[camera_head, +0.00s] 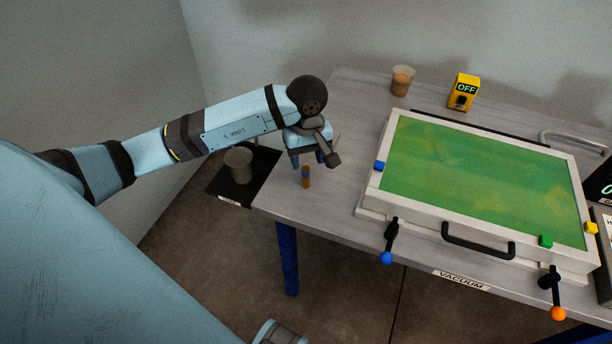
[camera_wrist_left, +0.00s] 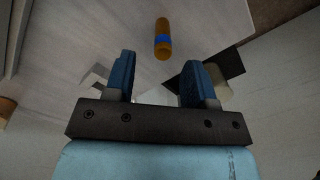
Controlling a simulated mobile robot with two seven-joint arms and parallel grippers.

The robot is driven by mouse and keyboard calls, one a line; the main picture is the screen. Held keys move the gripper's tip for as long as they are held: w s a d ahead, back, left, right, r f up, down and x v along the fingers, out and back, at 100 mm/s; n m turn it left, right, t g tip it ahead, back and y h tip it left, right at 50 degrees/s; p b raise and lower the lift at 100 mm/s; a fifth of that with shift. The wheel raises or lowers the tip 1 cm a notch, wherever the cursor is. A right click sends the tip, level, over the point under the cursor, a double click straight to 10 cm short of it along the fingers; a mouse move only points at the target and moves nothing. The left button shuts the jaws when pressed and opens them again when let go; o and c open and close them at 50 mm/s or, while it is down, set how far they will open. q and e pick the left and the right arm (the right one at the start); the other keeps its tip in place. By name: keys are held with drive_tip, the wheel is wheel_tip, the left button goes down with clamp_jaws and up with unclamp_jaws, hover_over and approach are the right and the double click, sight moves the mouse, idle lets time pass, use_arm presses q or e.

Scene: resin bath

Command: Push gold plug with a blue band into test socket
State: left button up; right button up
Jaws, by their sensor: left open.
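The gold plug with a blue band (camera_head: 306,177) stands upright on the grey table near its front left edge. It also shows in the left wrist view (camera_wrist_left: 162,40), beyond the fingertips and between their lines. My left gripper (camera_head: 308,163) is open and empty, just above and behind the plug in the head view. Its two blue fingers (camera_wrist_left: 159,80) are spread apart and do not touch the plug. I cannot make out the test socket for certain in either view. My right gripper is not in view.
A grey-green cup (camera_head: 238,166) stands on a black mat (camera_head: 262,172) at the table's left corner. A framed green bath (camera_head: 480,180) with handles and colored knobs fills the right.

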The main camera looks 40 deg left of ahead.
sight(306, 167)
use_arm(q)
drive_tip(key=f, duration=0.5)
drive_tip(key=shift+s+a, duration=0.1)
drive_tip(key=shift+s, duration=0.1)
clamp_jaws()
drive_tip(key=shift+r, duration=0.1)
